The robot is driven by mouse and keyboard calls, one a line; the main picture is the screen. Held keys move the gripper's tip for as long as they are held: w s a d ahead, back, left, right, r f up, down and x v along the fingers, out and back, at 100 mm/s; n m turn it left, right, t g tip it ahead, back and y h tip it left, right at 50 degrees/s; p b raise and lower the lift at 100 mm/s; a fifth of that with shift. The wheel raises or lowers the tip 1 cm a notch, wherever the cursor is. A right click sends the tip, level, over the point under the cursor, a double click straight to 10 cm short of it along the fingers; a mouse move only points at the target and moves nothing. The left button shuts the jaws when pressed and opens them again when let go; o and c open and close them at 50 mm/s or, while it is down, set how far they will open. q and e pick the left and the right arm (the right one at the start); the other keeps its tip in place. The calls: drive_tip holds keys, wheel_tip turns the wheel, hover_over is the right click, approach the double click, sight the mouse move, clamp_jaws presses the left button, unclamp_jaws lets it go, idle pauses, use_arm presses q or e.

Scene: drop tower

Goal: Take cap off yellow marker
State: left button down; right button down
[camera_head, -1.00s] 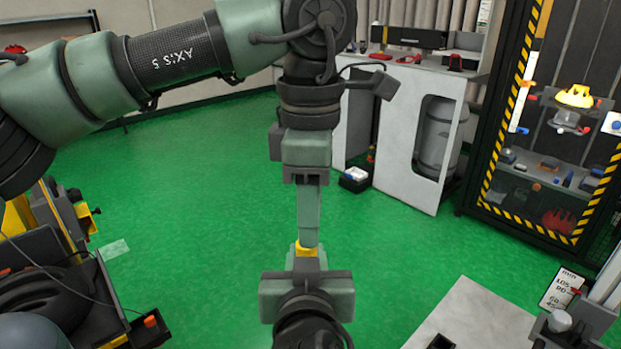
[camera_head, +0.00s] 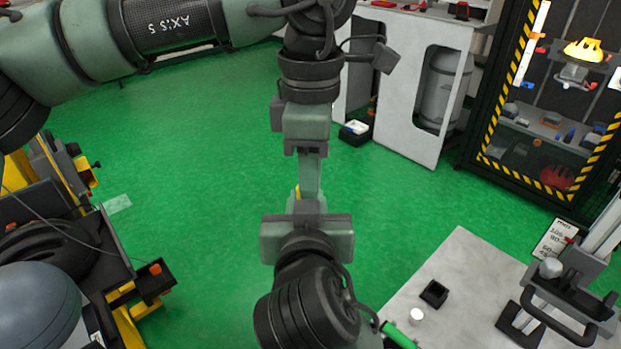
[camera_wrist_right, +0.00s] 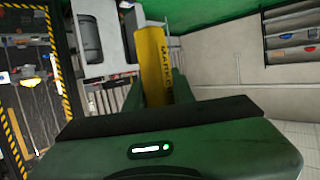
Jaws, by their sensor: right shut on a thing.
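The yellow marker stands between the fingers of my right gripper (camera_wrist_right: 158,88) in the right wrist view, where its yellow barrel (camera_wrist_right: 152,60) with dark lettering shows. In the head view my right gripper (camera_head: 307,206) points up from below, and only a small yellow part of the marker (camera_head: 297,193) shows beside the fingers. My left gripper (camera_head: 311,190) points down from above, its fingertips close over the right gripper. Its fingers overlap from this side, so their opening is hidden. I cannot make out the cap or whether the left fingers touch it.
A pale table (camera_head: 465,270) at lower right carries a small black holder (camera_head: 434,294), a white round piece (camera_head: 417,316) and a green cylinder (camera_head: 399,336). A black clamp-like stand (camera_head: 550,320) is at its right. A cluttered cart (camera_head: 130,275) is at left. Green floor lies between.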

use_arm(q)
drive_tip(key=shift+w+r, duration=0.15)
drive_tip(key=shift+w, duration=0.05)
use_arm(e)
drive_tip(key=shift+a, duration=0.1)
use_arm(q)
drive_tip(key=shift+r, duration=1.1)
use_arm(e)
drive_tip(key=shift+s+f, duration=0.1)
drive_tip(key=shift+f, duration=0.2)
drive_tip(key=shift+r, duration=0.1)
use_arm(q)
drive_tip(key=shift+w+r, duration=0.1)
drive_tip(key=shift+r, duration=0.05)
use_arm(e)
drive_tip(key=shift+r, duration=0.1)
drive_tip(key=shift+r, duration=0.1)
use_arm(q)
drive_tip(key=shift+r, duration=0.9)
